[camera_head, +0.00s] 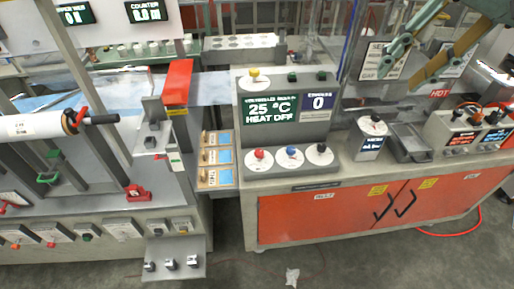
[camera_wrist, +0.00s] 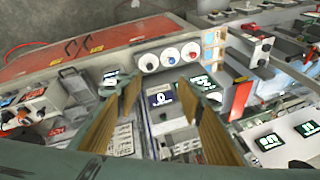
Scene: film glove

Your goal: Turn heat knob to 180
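The control panel (camera_head: 290,110) carries a dark screen (camera_head: 270,110) reading 25 °C and HEAT OFF. Below it are three white dials with a red knob (camera_head: 259,155), a blue knob (camera_head: 291,152) and a black knob (camera_head: 321,148); their labels are too small to read. In the wrist view the red knob (camera_wrist: 192,52) is at the right of the row. My gripper (camera_head: 400,76) is raised at the upper right, well apart from the knobs. In the wrist view my gripper (camera_wrist: 161,90) has its two tan-padded fingers spread, with nothing held between them.
A smaller screen (camera_head: 318,102) reads 0. A yellow-topped knob (camera_head: 254,74) sits on the panel's upper ledge. An orange-red cabinet (camera_head: 330,212) is below.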

